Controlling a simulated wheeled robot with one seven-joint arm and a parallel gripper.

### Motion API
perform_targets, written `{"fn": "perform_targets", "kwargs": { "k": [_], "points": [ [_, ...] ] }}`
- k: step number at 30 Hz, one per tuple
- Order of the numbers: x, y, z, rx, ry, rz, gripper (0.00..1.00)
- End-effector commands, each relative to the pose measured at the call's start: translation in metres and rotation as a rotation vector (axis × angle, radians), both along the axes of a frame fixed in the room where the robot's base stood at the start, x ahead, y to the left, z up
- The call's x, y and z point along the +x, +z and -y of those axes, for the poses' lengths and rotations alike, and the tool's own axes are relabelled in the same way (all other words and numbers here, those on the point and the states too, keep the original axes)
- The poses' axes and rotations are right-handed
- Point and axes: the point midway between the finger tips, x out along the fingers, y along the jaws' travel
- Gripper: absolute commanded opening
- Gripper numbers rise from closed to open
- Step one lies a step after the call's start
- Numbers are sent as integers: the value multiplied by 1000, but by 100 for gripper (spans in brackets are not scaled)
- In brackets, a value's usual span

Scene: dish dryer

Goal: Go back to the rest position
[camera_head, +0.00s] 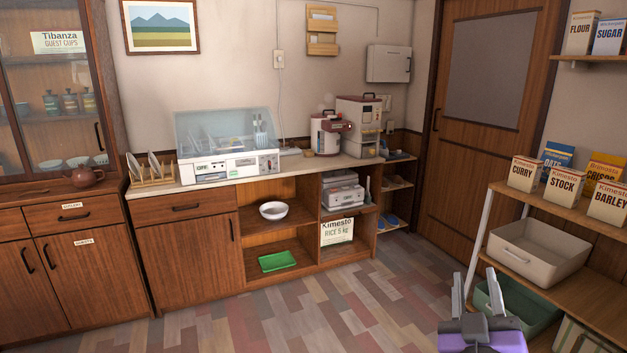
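My gripper (477,292) shows at the bottom right of the head view, with a purple body and two grey fingers pointing up. The fingers stand apart with nothing between them. It is in front of the open shelf rack at the right and touches nothing that I can see. The dish dryer (226,145) stands on the counter across the room, with its clear cover down over several dishes and utensils.
The patterned floor (330,318) between me and the counter is clear. The shelf rack (570,207) at the right holds several boxes, a beige bin (535,255) and a green bin (512,308). A wooden cabinet (97,270) stands at the left. The door (482,130) is shut.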

Motion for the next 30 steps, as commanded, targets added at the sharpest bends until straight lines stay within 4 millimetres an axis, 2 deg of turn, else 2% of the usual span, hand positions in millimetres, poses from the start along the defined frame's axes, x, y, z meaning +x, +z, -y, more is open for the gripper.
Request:
{"fn": "perform_targets", "kwargs": {
  "k": [1,6,12,19,30],
  "points": [
    [-14,-14,-10,8,53,-15,38],
    [-66,-51,-44,57,220,-30,38],
    [-137,-74,-71,154,357,-38,38],
    [-223,-82,-84,294,435,-56,38],
    [-349,-86,-81,528,406,-196,38]
  ]
}}
